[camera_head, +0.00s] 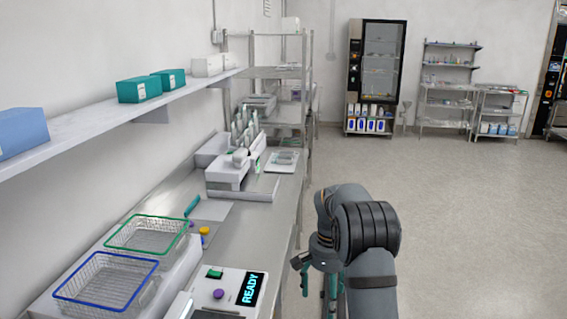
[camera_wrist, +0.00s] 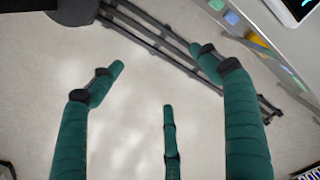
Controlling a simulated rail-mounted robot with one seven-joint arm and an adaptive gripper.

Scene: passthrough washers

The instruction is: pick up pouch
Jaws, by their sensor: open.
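I cannot surely make out a pouch in either view. Several upright pale items (camera_head: 246,122) stand at the far end of the counter, too small to tell what they are. My gripper (camera_head: 318,278) is in the aisle right of the counter, partly hidden by my arm in the head view.
A steel counter (camera_head: 232,225) holds a blue wire basket (camera_head: 62,297), a green wire basket (camera_head: 112,243) and a white device with a READY screen (camera_head: 253,289). Teal boxes (camera_head: 139,89) sit on the wall shelf. A glass-front cabinet (camera_head: 377,70) stands at the back. The floor at right is clear.

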